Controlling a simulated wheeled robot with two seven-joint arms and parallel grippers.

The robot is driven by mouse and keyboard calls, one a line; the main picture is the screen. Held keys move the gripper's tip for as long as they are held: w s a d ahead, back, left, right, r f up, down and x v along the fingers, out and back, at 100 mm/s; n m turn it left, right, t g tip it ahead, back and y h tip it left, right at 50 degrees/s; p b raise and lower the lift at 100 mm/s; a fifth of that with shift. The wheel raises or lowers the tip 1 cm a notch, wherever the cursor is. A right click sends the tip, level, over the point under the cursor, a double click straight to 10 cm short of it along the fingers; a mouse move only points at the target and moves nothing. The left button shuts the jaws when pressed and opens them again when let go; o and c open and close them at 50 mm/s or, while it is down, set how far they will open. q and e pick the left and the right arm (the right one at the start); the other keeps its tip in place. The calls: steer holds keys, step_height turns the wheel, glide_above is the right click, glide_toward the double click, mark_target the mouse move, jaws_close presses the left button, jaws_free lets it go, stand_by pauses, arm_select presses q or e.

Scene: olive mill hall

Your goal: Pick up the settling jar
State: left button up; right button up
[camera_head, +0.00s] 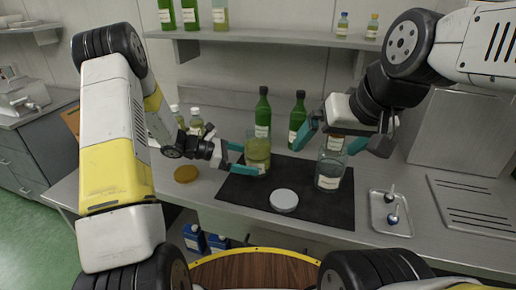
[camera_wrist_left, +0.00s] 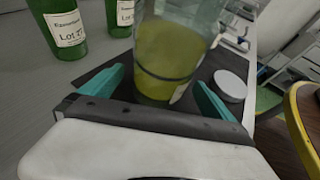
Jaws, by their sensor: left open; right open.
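A glass jar of yellow-green liquid (camera_head: 257,155) stands upright on the dark mat (camera_head: 240,190). It also shows large in the left wrist view (camera_wrist_left: 168,60), with a dark ring around it. My left gripper (camera_head: 240,159) is open, its teal fingers on either side of this jar; in the left wrist view (camera_wrist_left: 158,93) gaps show beside it. A second glass jar (camera_head: 329,172), clear with a white label, stands to the right on the mat. My right gripper (camera_head: 333,138) is open above that jar. I cannot tell from the labels which is the settling jar.
Green bottles (camera_head: 263,112) stand behind the jars. A white round lid (camera_head: 284,200) lies in front on the mat, and an amber disc (camera_head: 186,174) lies to the left. A metal tray (camera_head: 391,224) with small tools is at the right.

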mark_target(258, 161)
arm_select(q)
steer(key=shift+x, duration=2)
steer(key=shift+r, duration=0.15)
steer(key=c, duration=2.1)
